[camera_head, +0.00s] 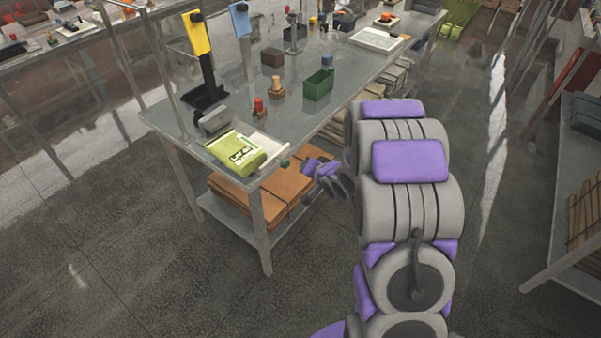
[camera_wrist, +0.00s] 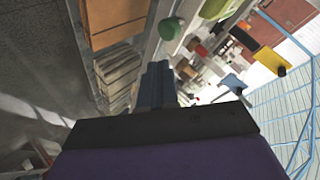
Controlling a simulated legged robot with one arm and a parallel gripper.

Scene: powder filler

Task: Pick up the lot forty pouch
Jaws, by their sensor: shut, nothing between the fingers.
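The lot forty pouch (camera_head: 237,153) is yellow-green with a white label and dark print. It lies near the front corner of the grey table (camera_head: 225,95), partly on a white sheet or pad. A yellow-green patch at the top of the wrist view (camera_wrist: 215,8) looks like the same pouch. The end of my arm (camera_head: 324,172) is beside the table's right front edge, to the right of the pouch and apart from it. The fingers of my gripper (camera_wrist: 157,82) are together and empty in the wrist view. Their tips are not clear in the head view.
A red-topped piece (camera_head: 258,106), a wooden piece (camera_head: 277,90) and a green bin (camera_head: 318,84) stand farther back. The floor in front is clear.

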